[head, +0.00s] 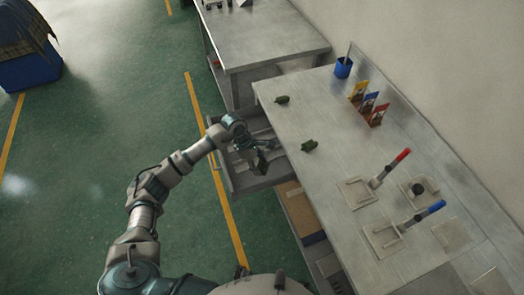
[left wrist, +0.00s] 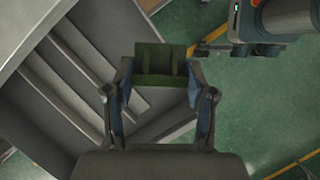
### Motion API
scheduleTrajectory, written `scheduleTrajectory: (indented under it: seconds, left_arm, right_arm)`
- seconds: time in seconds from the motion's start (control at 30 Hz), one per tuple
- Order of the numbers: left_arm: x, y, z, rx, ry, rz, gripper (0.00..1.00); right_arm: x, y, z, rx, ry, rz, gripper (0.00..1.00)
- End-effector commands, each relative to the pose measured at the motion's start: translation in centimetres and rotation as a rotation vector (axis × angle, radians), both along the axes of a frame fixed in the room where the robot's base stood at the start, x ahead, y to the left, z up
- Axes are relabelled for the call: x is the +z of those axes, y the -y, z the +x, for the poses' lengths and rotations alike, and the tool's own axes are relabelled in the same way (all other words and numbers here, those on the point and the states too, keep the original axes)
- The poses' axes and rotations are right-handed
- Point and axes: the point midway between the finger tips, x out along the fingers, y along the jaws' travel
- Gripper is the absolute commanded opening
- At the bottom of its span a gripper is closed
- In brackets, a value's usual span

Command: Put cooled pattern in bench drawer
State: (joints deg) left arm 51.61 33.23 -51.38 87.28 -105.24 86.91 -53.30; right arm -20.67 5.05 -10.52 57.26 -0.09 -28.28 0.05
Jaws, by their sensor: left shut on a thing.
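My left gripper (head: 262,160) is over the open bench drawer (head: 231,184) in the head view. In the left wrist view its two fingers (left wrist: 160,88) are shut on a green blocky pattern (left wrist: 160,62) with raised ribs. The drawer (left wrist: 60,100) lies below, with slanted divider strips; the pattern overlaps its edge in that view, and its height above it is hard to tell. Two other dark green patterns, one farther back (head: 282,99) and one nearer (head: 309,146), lie on the bench top (head: 335,180). My right gripper is not in view.
The bench top holds a blue cup (head: 343,67), coloured cards (head: 368,103), and red- and blue-handled tools (head: 390,168) on plates. A second table (head: 265,38) stands behind. Green floor (head: 120,100) with yellow lines is open left of the drawer.

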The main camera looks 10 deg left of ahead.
Motion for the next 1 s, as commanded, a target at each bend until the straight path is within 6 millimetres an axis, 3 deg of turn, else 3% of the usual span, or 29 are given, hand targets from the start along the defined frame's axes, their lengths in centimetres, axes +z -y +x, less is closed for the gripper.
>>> scheduleTrajectory:
  seconds: [0.03,0.1,0.3,0.6,0.87,1.0]
  left_arm:
    - [-1.5,-0.2,0.3,0.135,-0.003,-0.004,0.24]
    - [-2.4,-0.8,1.0,0.316,-0.003,-0.002,0.24]
    - [-3.9,-2.4,2.1,0.626,0.000,0.002,0.24]
    - [-8.9,-2.8,2.2,0.684,-0.004,0.002,0.24]
    - [-11.5,-2.8,2.3,0.682,-0.002,0.002,0.24]
    - [-13.7,-2.8,2.2,0.682,-0.003,0.003,0.24]
  right_arm:
    - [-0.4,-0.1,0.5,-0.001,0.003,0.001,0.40]
    - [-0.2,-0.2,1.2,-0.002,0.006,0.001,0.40]
    - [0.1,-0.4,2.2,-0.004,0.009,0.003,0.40]
    - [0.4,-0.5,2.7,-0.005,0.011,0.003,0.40]
    - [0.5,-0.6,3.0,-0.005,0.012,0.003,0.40]
    - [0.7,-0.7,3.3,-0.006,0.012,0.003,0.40]
